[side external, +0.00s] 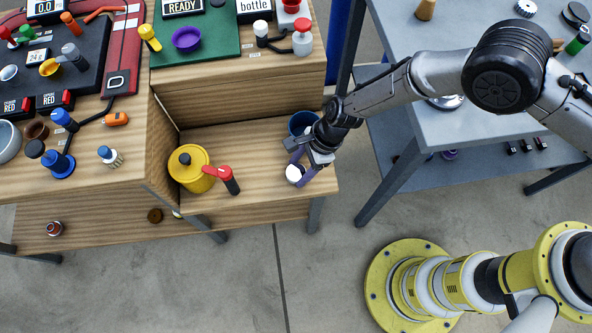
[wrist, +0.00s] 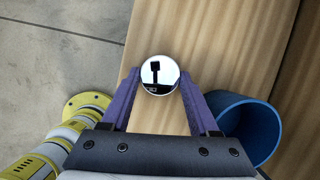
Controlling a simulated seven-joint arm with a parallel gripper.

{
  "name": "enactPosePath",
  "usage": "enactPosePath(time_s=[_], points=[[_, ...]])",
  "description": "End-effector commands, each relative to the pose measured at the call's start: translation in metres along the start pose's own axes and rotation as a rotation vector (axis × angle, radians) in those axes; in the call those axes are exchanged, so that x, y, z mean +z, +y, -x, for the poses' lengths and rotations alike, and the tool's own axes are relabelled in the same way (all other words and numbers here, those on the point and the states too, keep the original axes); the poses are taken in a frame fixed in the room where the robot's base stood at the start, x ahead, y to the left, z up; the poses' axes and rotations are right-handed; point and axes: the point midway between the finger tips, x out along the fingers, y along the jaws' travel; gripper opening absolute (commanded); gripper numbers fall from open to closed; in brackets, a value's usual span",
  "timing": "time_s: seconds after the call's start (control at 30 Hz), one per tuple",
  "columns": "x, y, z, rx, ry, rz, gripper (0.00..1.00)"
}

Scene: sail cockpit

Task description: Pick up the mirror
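The mirror is a small round disc with a pale rim (wrist: 159,75); its face reflects a dark shape in the wrist view. In the side view it shows as a white disc (side external: 293,173) at the right end of the low wooden shelf. My gripper (wrist: 159,80) points down over the shelf with its purple fingers apart, one on each side of the mirror. In the side view my gripper (side external: 300,170) is low beside the disc. Small gaps seem to show between the fingertips and the rim; contact is not clear.
A blue cup (wrist: 245,122) stands close to my right finger in the wrist view; it also shows behind my gripper in the side view (side external: 301,122). The shelf's front edge is near.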

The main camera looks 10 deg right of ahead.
Motion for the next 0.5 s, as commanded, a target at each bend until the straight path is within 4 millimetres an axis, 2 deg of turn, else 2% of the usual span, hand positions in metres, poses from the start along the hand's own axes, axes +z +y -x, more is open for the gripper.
enactPosePath(time_s=[0.03,0.2,0.5], points=[[0.0000,-0.0001,0.0002,0.000,0.000,0.000,0.35],[0.0001,-0.0002,0.0003,0.000,0.000,0.000,0.06],[0.0013,-0.0006,0.0025,-0.001,-0.001,0.000,0.05]])
